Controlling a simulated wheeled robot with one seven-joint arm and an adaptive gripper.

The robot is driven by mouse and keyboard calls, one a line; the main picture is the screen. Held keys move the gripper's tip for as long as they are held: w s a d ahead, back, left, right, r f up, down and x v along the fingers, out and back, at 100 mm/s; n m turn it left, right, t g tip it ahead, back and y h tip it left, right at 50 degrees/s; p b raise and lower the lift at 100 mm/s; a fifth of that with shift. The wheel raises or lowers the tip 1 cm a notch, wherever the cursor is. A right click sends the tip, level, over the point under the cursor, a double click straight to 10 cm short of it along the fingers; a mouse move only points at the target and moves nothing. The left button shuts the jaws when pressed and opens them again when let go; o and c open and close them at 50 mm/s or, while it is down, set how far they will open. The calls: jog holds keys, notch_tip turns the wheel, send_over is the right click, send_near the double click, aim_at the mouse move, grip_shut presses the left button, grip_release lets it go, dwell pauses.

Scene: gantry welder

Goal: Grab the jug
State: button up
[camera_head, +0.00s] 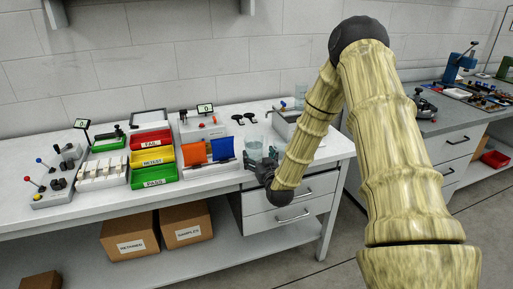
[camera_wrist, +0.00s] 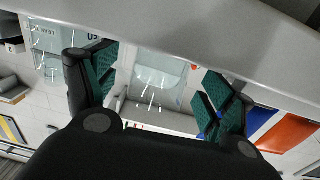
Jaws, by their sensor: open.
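A clear, see-through vessel that looks like the jug (camera_head: 253,148) stands on the white bench near its front edge, left of my forearm. In the wrist view the jug (camera_wrist: 158,72) shows between the two fingers, with free room on both sides. My gripper (camera_wrist: 155,88) is open and empty, with its green-padded fingers spread around it. In the head view my gripper (camera_head: 262,168) is at the bench's front edge, close to the jug and partly hiding it. I cannot tell whether any finger touches the jug.
Orange and blue pieces (camera_head: 209,150) stand on a fixture just left of the jug. Red, yellow and green bins (camera_head: 152,157) are farther left. A clear container (camera_head: 302,90) stands at the back, behind my arm. Drawers (camera_head: 290,195) are below the bench top.

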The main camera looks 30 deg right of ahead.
aim_at(254, 145)
jog(key=shift+x, duration=1.8)
jog(key=shift+c, duration=0.2)
jog(key=shift+r, duration=0.1)
jog(key=c, duration=1.2)
jog(key=shift+r, duration=0.2)
jog(key=shift+c, duration=0.2)
jog(key=shift+r, duration=1.6)
jog(key=shift+s+a, duration=0.6)
jog(key=shift+a, duration=0.2)
jog(key=s+a+r+b, duration=0.1)
jog(key=s+a+b, duration=0.1)
jog(key=s+a, duration=0.6)
jog(key=shift+s+a, duration=0.25)
jog(key=shift+a, duration=1.25)
jog(key=shift+r, duration=0.15)
